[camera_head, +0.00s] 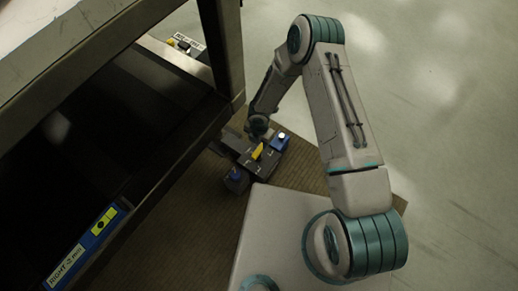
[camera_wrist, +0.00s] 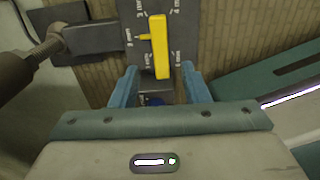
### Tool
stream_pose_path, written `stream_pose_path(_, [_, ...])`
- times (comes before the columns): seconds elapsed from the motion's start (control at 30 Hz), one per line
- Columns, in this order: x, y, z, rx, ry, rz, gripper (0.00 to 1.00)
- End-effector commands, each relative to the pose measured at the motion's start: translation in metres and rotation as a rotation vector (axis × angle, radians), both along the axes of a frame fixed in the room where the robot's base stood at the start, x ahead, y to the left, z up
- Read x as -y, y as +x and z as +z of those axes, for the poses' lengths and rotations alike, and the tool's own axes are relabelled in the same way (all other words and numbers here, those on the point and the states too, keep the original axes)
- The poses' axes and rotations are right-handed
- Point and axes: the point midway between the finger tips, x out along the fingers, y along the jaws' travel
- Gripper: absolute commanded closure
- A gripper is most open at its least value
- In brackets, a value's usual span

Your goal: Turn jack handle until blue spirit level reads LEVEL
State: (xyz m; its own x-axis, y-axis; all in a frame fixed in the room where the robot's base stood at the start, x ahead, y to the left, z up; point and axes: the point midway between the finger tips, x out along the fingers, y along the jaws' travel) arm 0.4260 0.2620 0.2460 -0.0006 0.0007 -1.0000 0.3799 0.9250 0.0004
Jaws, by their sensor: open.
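The blue spirit level (camera_head: 88,245) lies at the lower left of the head view. Its label reads what looks like "RIGHT -2 mm", with a dark bubble in a yellow window. The yellow jack handle (camera_head: 257,151) sits on a dark jack block (camera_head: 265,165) beside the frame's leg. In the wrist view the handle (camera_wrist: 159,47) points down over a dial plate (camera_wrist: 187,22) with mm marks. My gripper (camera_wrist: 160,72) is open, with one blue finger on each side of the handle's lower end. I see no contact, and the depth between them is unclear.
A dark frame (camera_head: 226,48) stands close to the left of the jack. Another jack unit (camera_head: 186,45) shows beyond its leg. Open floor (camera_head: 440,110) lies to the right.

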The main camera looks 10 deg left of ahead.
Motion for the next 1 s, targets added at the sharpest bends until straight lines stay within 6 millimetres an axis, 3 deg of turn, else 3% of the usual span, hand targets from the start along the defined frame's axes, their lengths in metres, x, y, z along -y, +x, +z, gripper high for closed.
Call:
stream_pose_path(0.03, [0.001,-0.001,-0.016,-0.001,-0.003,0.0,0.58])
stream_pose_path(0.1, [0.001,0.0,-0.029,-0.001,-0.002,-0.002,0.58])
stream_pose_path(0.3, [0.001,0.0,-0.056,0.0,-0.001,-0.002,0.58])
stream_pose_path(0.73, [0.001,0.001,-0.065,0.001,0.0,-0.003,0.58])
stream_pose_path(0.77, [0.001,0.001,-0.065,0.001,0.0,-0.003,0.61])
stream_pose_path(0.9, [0.001,0.0,-0.065,0.001,0.0,-0.003,1.0])
stream_pose_path(1.0, [0.001,0.001,-0.065,0.001,0.0,-0.003,1.0])
